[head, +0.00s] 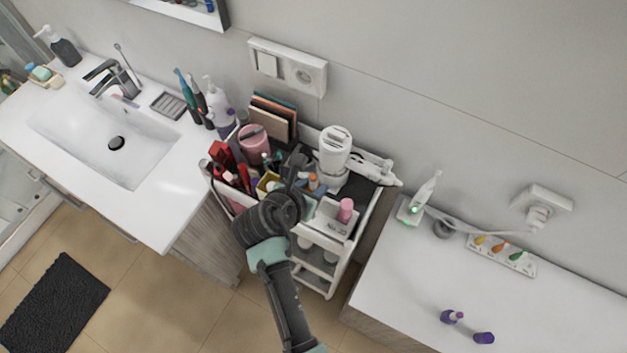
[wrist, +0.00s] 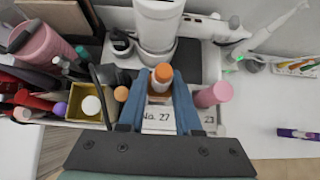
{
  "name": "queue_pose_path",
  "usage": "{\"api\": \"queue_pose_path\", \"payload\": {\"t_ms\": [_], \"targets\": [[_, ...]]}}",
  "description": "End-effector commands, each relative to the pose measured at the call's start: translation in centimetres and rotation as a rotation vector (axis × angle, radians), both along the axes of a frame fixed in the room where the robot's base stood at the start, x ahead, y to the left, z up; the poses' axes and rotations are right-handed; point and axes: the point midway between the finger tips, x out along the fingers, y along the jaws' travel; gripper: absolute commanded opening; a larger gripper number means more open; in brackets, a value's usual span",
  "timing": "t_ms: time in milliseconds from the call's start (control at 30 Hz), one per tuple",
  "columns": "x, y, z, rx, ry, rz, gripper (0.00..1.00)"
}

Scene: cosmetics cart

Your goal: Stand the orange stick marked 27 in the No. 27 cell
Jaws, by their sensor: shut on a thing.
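The orange stick (wrist: 162,76) is upright between the blue fingers of my gripper (wrist: 161,92), which is shut on it. Its orange top faces the wrist camera, and its lower part is mostly hidden. The white label of the No. 27 cell (wrist: 157,119) is just in front of the stick, between the fingers. The stick is over or inside that cell; I cannot tell whether its base touches the floor.
A pink stick (wrist: 214,94) stands right of my gripper, in the neighbouring numbered cell. A white device (wrist: 157,24) stands close behind. The white counter (head: 420,290) at right is mostly clear.

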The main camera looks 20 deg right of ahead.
Motion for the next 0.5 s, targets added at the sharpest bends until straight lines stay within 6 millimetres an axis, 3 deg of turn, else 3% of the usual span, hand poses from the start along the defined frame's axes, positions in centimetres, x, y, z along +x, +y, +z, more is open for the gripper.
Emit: {"api": "queue_pose_path", "payload": {"t_ms": [200, 500], "targets": [[0.0, 0.0, -1.7, 0.000, 0.000, 0.000, 0.00], [0.0, 0.0, -2.1, -0.001, -0.001, 0.000, 0.00]]}}
